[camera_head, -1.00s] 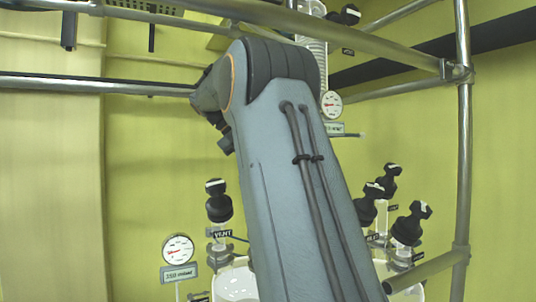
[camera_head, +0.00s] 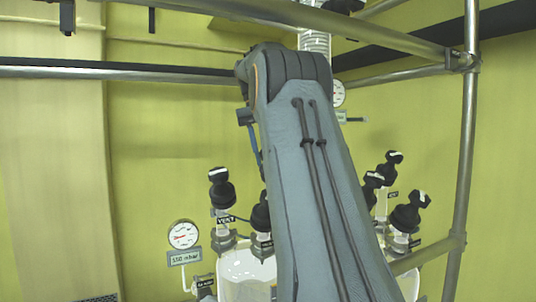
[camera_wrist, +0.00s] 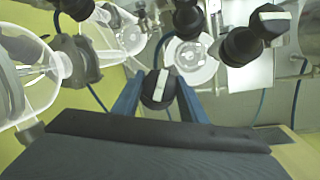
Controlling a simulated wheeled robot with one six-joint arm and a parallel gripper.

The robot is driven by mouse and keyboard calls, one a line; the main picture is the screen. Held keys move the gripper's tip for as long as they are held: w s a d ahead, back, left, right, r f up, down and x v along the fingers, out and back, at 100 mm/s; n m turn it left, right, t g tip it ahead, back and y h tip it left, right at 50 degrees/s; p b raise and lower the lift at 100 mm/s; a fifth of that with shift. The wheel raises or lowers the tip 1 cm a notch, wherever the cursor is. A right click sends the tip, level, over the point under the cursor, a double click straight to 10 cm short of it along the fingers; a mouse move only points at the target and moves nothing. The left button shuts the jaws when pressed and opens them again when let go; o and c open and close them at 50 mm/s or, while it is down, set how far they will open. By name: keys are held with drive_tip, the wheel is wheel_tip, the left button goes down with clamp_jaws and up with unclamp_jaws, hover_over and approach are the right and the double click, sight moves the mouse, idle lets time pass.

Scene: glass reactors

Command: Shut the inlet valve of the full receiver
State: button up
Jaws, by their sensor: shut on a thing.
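In the wrist view, my gripper (camera_wrist: 157,92) has its two blue fingers on either side of a black valve knob (camera_wrist: 158,89) with a white bar, and is shut on it. The bar stands nearly upright in the picture. In the head view my grey arm hides most of the gripper and the held knob cannot be picked out for sure. A black VENT knob (camera_head: 221,187) and a second black knob (camera_head: 262,214) stand above a white-looking glass vessel (camera_head: 240,270) at lower left. Which receiver is full is not clear.
More black knobs (camera_head: 408,212) stand at right, above another partly hidden vessel. Metal frame bars (camera_head: 467,150) cross the top and right. In the wrist view, another knob (camera_wrist: 268,22) is close at upper right; glassware (camera_wrist: 30,75) is at left.

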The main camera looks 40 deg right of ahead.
drive_tip(key=m+t+y, duration=0.2)
drive_tip(key=m, duration=0.2)
idle(0.6)
drive_tip(key=o, duration=1.1)
drive_tip(key=shift+c, duration=0.2)
